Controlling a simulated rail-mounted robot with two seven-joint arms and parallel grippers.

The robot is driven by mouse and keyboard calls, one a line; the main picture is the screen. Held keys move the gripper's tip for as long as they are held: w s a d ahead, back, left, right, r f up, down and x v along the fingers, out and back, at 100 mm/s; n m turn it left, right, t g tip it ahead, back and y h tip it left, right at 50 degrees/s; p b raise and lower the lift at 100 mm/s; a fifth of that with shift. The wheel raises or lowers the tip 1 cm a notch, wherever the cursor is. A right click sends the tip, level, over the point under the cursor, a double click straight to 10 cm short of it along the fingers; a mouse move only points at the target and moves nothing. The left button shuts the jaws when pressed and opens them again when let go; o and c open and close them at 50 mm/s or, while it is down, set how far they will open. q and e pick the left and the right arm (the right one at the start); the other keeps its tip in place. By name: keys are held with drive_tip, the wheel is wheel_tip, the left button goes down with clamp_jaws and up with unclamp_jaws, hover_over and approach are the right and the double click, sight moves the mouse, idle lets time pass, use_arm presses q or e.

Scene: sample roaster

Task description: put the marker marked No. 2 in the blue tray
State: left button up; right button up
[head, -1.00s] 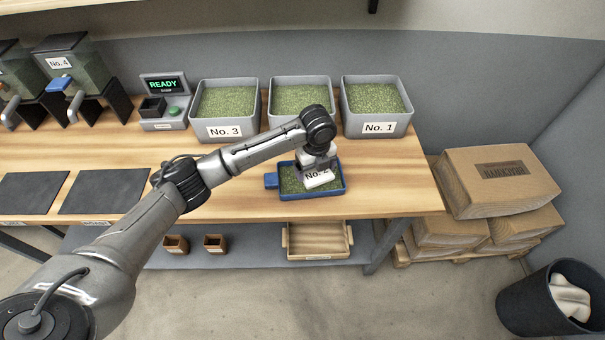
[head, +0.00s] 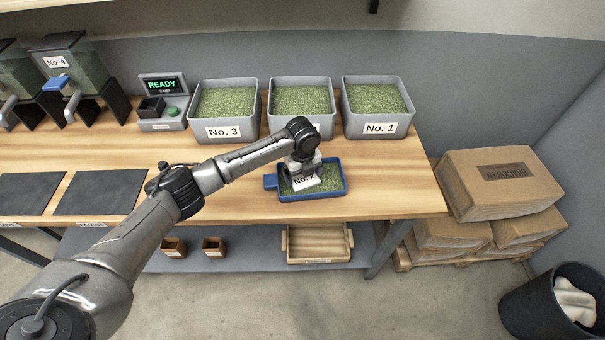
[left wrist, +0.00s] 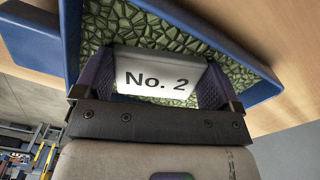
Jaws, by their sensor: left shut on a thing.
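The white marker marked No. 2 (head: 304,184) is in my left gripper (head: 303,176), over the left part of the blue tray (head: 330,194). The tray stands on the wooden bench and holds green beans. In the left wrist view the marker (left wrist: 155,77) sits between both fingers of the left gripper (left wrist: 155,90), with its label facing the camera. The tray's blue wall (left wrist: 215,38) and the beans show behind it. I cannot tell whether the marker touches the beans. My right gripper is not in view.
Grey bins of green beans stand behind the tray, one marked No. 3 (head: 223,132), one marked No. 1 (head: 379,128). A READY device (head: 162,100) is at back left. Dark mats (head: 100,192) lie at left. Bare bench (head: 395,180) is right of the tray.

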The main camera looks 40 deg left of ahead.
use_arm(q)
drive_tip(key=o, duration=0.6)
drive_tip(key=shift+f, duration=0.1)
drive_tip(key=shift+o, duration=0.2)
wheel_tip(320, 180, up, 12)
drive_tip(key=p, duration=0.2)
drive_tip(key=shift+r, duration=0.2)
